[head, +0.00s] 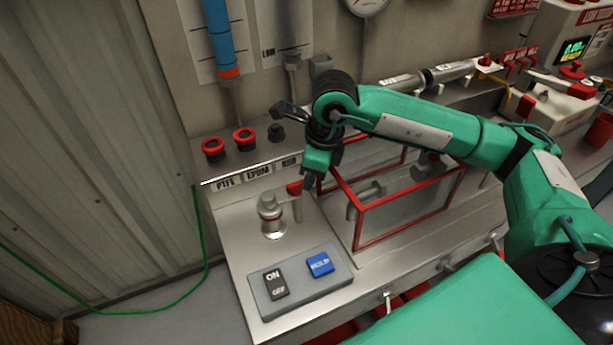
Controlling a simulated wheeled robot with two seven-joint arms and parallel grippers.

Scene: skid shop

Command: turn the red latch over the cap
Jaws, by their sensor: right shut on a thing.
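A small metal fitting with a rounded grey cap (268,201) stands upright on the steel bench, left of the red-framed box. The red latch (294,188) is at the upper right of the cap, at the end of a short upright piece beside the fitting. It stands off to the side, not over the cap. My right gripper (304,183) reaches down from above, its fingertips at the latch and shut on it. The fingers partly hide the latch's right side. My left gripper is not in view.
A red-framed clear box (408,214) stands just right of the fitting, under my right arm. A switch box (300,281) with ON/OFF and blue buttons lies in front. Red rings (213,149) and a dark one sit behind on the labelled ledge. The bench left of the fitting is clear.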

